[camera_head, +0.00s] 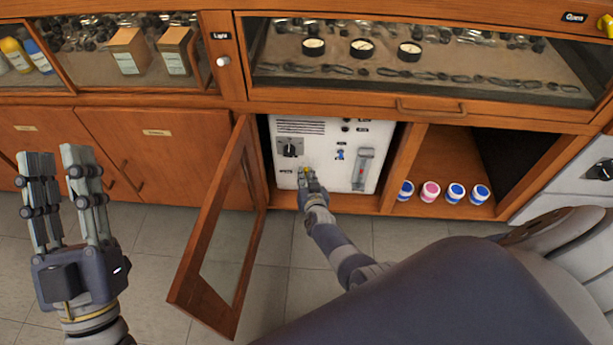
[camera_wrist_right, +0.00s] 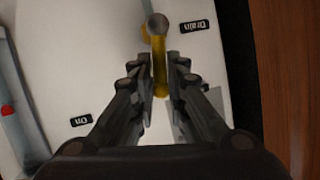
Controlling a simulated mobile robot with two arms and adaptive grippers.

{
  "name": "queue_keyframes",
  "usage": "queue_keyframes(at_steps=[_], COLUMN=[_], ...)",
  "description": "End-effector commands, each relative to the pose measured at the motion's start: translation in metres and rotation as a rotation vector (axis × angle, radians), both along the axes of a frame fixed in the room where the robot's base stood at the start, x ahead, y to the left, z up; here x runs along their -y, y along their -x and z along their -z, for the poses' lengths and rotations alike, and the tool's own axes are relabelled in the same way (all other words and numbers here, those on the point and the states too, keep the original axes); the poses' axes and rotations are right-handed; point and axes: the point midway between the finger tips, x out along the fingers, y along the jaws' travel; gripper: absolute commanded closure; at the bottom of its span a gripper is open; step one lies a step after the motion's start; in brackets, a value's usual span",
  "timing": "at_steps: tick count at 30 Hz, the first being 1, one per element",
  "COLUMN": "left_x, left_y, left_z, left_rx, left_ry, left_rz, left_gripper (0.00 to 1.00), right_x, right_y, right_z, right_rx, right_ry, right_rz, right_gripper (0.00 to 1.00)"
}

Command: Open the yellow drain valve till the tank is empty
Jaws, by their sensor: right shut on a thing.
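The yellow drain valve (camera_wrist_right: 159,60) has a lever with a grey round end, beside an upside-down "Drain" label (camera_wrist_right: 194,26) in the right wrist view. My right gripper (camera_wrist_right: 160,82) is shut on the lever, one finger on each side. In the head view the valve (camera_head: 306,171) is a small yellow spot at my right gripper (camera_head: 311,181), low on the white panel (camera_head: 287,180). A clear upright gauge (camera_head: 362,168) is on the panel's right; its level is too small to read. My left gripper (camera_head: 58,158) is open and empty at the far left.
A glazed cabinet door (camera_head: 222,225) stands open left of my right arm. Several lidded jars (camera_head: 430,191) stand in the compartment right of the panel. A black knob (camera_head: 290,147) is on the panel's upper left. The tiled floor in front is clear.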

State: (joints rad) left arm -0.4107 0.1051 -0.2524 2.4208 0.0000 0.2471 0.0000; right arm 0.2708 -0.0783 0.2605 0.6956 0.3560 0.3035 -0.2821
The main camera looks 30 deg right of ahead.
Motion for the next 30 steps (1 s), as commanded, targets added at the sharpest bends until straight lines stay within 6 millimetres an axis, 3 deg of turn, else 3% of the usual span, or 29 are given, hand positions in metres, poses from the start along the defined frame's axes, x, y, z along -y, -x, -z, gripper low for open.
queue_keyframes(at_steps=[13,14,16,30], left_x=[0.0000,0.0000,0.0000,0.0004], left_y=[-0.0014,-0.0014,-0.0014,-0.0012], left_z=[0.0017,0.0017,0.0018,0.0013], left_rx=[-0.012,-0.012,-0.011,-0.010], left_ry=[-0.003,-0.003,-0.003,-0.003], left_rz=[-0.001,-0.001,-0.001,0.000], left_gripper=[0.69,0.69,0.69,0.69], right_x=[-0.0015,-0.0015,-0.0013,-0.0018], right_y=[-0.0004,-0.0004,-0.0005,0.0024], right_z=[0.0001,0.0001,0.0001,-0.0012], right_rx=[-0.003,-0.003,-0.003,-0.001], right_ry=[0.005,0.005,0.005,0.004], right_rz=[-0.004,-0.004,-0.004,-0.001], right_gripper=[1.00,0.80,0.66,0.66])
